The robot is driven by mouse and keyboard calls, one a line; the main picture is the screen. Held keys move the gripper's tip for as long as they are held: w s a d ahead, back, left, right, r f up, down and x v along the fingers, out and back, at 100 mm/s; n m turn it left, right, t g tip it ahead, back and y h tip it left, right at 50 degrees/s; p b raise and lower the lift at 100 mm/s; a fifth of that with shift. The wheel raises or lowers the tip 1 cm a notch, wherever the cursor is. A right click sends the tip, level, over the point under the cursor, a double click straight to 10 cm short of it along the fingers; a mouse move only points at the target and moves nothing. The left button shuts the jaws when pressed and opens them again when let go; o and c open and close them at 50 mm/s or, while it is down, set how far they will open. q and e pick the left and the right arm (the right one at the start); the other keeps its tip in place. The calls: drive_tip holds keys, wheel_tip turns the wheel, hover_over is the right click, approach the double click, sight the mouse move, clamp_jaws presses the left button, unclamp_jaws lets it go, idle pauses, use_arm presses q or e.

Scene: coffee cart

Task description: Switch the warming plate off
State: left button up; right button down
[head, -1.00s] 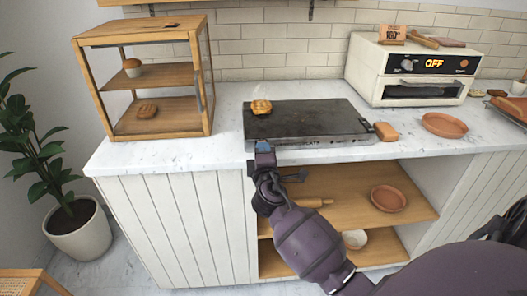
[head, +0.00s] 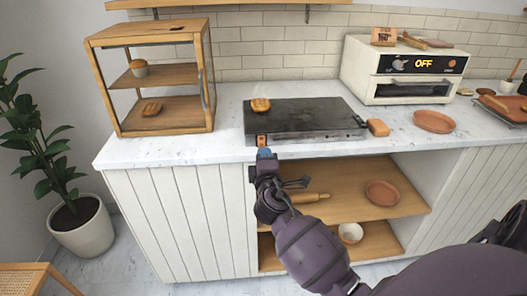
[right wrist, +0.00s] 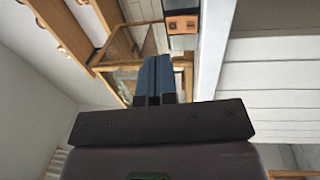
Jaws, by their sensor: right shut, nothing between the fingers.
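The warming plate (head: 310,118) is a dark flat slab at the front of the marble counter, with a round patty or bun (head: 260,105) on its back left corner. A small orange switch (head: 262,140) shows at the left end of its front face. The switch also shows in the right wrist view as an orange square in a dark frame (right wrist: 182,23). My right gripper (head: 265,154) is shut and empty, its blue fingertips just below and in front of the switch in the head view. In the wrist view the fingertips (right wrist: 155,72) appear apart from the switch. My left gripper is not in view.
A wooden display case (head: 165,120) stands left of the plate. To the right are an orange block (head: 378,127), a terracotta dish (head: 434,121) and a toaster oven (head: 420,90) showing OFF. The counter's front edge (head: 180,153) runs near my gripper; open shelves lie below.

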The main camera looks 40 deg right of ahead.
drive_tip(key=r+v, duration=0.1)
drive_tip(key=v, duration=0.6)
drive_tip(key=shift+s+r, duration=0.15)
drive_tip(key=shift+r, duration=0.2)
